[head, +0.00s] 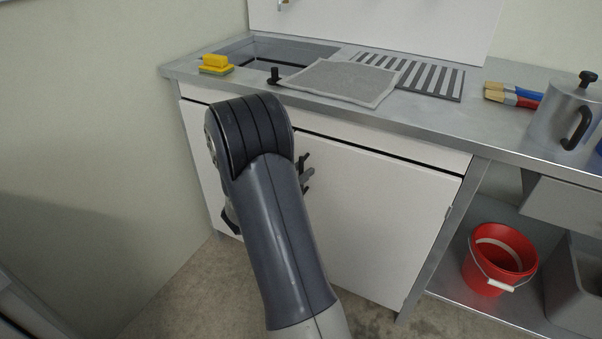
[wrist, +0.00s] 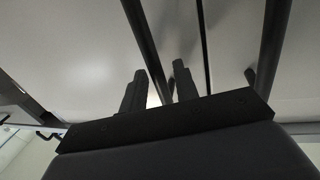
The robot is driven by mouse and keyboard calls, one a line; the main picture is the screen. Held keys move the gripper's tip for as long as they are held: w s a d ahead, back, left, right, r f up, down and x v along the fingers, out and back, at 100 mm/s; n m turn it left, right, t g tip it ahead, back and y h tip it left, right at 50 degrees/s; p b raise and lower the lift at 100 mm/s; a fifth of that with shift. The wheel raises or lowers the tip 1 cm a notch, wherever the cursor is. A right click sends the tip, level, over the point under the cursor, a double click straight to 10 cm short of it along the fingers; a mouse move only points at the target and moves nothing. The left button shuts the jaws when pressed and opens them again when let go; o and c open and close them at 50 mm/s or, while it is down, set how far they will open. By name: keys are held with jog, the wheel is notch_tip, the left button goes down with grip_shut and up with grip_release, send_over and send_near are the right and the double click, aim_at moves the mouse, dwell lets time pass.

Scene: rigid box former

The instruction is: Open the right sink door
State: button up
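The right sink door (head: 375,215) is a white panel under the worktop and looks closed in the head view. My arm hides its left part and most of the left door (head: 203,150). My gripper (wrist: 159,67) shows in the wrist view with two dark fingers spread apart. A dark bar handle (wrist: 142,38) runs down into the gap between the fingers; I cannot tell whether it is between them or just beyond. A second bar handle (wrist: 273,45) stands across the door seam (wrist: 204,40). In the head view the gripper is mostly hidden behind my arm.
The metal worktop (head: 500,135) holds a yellow sponge (head: 215,62), a grey cloth (head: 340,82), brushes (head: 513,93) and a metal pot (head: 562,115). A red bucket (head: 497,262) stands on the lower shelf at right. The floor before the doors has free room.

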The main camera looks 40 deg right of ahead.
jog(key=shift+d, duration=0.2)
grip_shut()
dwell(0.5)
